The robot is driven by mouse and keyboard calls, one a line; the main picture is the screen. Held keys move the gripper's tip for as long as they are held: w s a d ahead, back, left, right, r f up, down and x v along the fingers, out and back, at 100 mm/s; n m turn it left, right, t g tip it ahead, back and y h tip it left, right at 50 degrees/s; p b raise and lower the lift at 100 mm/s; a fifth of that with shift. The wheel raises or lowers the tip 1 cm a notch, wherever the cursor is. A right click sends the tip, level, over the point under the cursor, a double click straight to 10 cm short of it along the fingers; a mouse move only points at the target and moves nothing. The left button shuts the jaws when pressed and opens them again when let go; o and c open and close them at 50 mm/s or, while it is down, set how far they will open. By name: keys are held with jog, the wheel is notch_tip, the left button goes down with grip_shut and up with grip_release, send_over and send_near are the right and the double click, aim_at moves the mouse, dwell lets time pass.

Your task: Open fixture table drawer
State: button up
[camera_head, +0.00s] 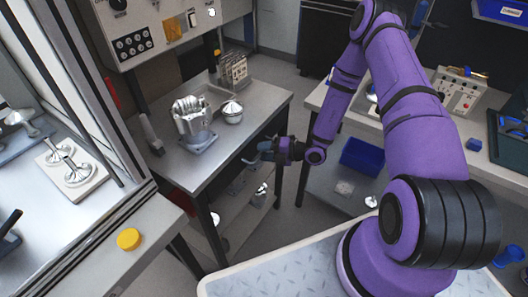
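The steel fixture table (242,101) stands left of centre, its long side facing my arm. A drawer under its top cannot be made out clearly; a small dark bar (249,160) shows below the top's edge and may be a handle. My gripper (263,152) is at this side of the table, just below the top's edge and close to the bar. It is too small and dark to tell whether the fingers are open or shut, or whether they touch the bar.
A machined housing (194,126) and a silver domed part (231,112) stand on the table, with a rack (234,71) behind. A lower shelf (238,215) holds metal parts. A workbench (335,108) with a blue bin (361,157) below stands right. Floor shows between them.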

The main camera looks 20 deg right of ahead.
jog(key=shift+w+a, duration=0.1)
jog(key=shift+a, duration=0.05)
jog(key=shift+c, duration=0.4)
grip_shut()
jog(key=s+d, duration=0.7)
jog(key=s, duration=0.2)
jog(key=s+d, duration=0.7)
jog(key=s, duration=0.3)
jog(key=shift+s, duration=0.15)
jog(key=shift+o, duration=0.4)
grip_release()
